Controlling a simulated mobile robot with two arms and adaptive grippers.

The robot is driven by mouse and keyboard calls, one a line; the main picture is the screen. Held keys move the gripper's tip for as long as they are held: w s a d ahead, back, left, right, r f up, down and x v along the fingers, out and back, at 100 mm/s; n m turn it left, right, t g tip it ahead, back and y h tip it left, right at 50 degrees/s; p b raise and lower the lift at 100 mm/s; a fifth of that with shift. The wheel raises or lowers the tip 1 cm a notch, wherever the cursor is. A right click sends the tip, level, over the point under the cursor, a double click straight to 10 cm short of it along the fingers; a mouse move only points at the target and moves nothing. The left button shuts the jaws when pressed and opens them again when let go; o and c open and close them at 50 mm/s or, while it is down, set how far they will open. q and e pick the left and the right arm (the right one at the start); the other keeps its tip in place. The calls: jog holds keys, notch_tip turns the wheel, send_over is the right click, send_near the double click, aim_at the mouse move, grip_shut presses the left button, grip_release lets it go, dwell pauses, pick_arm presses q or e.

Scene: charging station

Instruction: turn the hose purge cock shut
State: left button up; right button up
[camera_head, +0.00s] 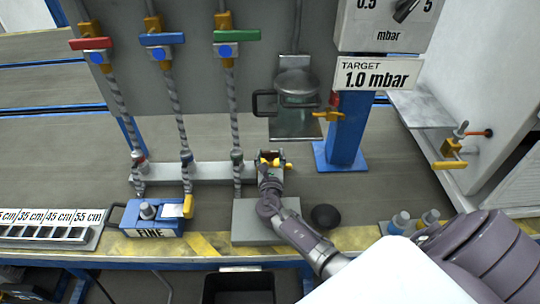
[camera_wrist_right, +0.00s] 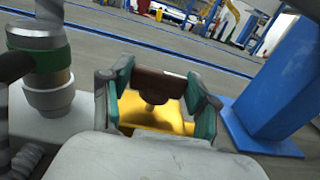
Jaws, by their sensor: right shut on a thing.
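A brass cock (camera_head: 281,162) sits at the right end of the grey manifold bar, by the green-collared hose. My right gripper (camera_head: 271,158) is shut on it from the front. In the right wrist view, the fingers of my right gripper (camera_wrist_right: 158,100) with teal pads stand on either side of the cock's brown handle (camera_wrist_right: 157,82), which lies crosswise. The brass body (camera_wrist_right: 150,110) shows below and behind the handle. The cock's exact turn angle is hard to tell. My left gripper is not in view.
Three hoses with red (camera_head: 90,44), blue (camera_head: 162,39) and green (camera_head: 237,35) levers hang at the left. A blue post (camera_head: 346,140) and a black knob (camera_head: 325,216) stand to the right. Another brass cock (camera_head: 449,148) is on the white cabinet.

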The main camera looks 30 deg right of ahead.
jog(key=shift+d+r, duration=0.1)
jog(key=shift+r, duration=0.05)
jog(key=o, duration=1.2)
jog(key=shift+c, duration=0.2)
jog(key=shift+s, duration=0.1)
jog(key=shift+s+a+f, duration=0.2)
jog(key=shift+s+a, duration=0.1)
jog(key=v, duration=1.1)
jog(key=shift+r, duration=0.1)
